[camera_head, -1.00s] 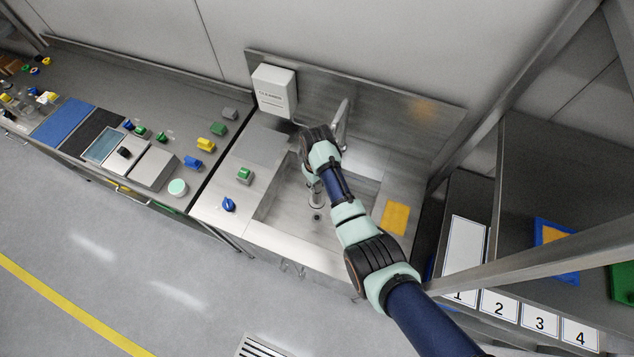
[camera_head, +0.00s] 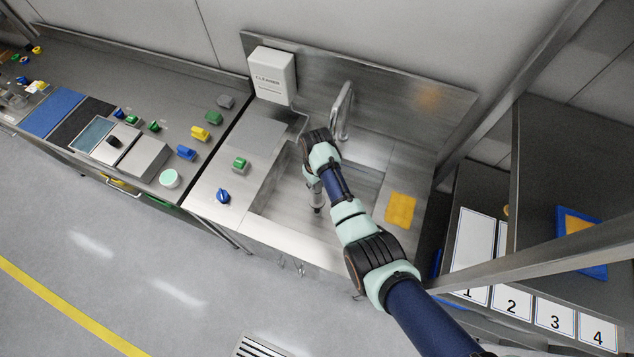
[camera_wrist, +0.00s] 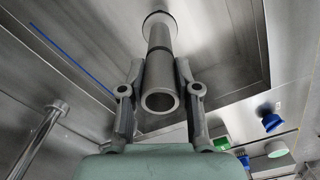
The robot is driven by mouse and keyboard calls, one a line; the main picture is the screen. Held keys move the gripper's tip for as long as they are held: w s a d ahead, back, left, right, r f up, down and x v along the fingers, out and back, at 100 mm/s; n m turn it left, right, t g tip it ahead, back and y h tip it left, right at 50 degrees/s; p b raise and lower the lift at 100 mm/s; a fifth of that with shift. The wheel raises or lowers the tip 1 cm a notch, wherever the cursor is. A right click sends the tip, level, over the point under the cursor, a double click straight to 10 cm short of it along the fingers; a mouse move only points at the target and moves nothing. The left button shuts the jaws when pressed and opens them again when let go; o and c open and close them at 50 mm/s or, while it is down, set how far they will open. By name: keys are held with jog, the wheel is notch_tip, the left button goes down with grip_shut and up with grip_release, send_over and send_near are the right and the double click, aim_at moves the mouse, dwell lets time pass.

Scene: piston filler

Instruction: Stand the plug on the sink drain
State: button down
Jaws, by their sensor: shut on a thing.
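The plug is a grey metal tube (camera_wrist: 160,85), held between the two fingers of my gripper (camera_wrist: 159,72) in the wrist view. Its open end faces the camera and its far end points at a round pale disc, the sink drain (camera_wrist: 159,22). In the head view the plug (camera_head: 318,208) hangs below my gripper (camera_head: 314,186), roughly upright over the drain's place in the basin. The plug hides the drain there. Whether its lower end touches the drain or stays just above it, I cannot tell.
The steel sink (camera_head: 268,196) has a tall tap (camera_head: 345,105) behind my wrist. A green-grey block (camera_head: 239,164) and a blue knob-like part (camera_head: 223,196) are on the left ledge. A cleaner box (camera_head: 272,76) hangs behind.

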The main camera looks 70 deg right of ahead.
aim_at(317, 196)
jog(key=shift+f+b, duration=3.55)
jog(key=shift+f, duration=1.25)
jog(key=shift+c, duration=1.7)
grip_release()
jog(key=shift+f, duration=0.1)
notch_tip(317, 196, up, 21)
jog(key=p, duration=2)
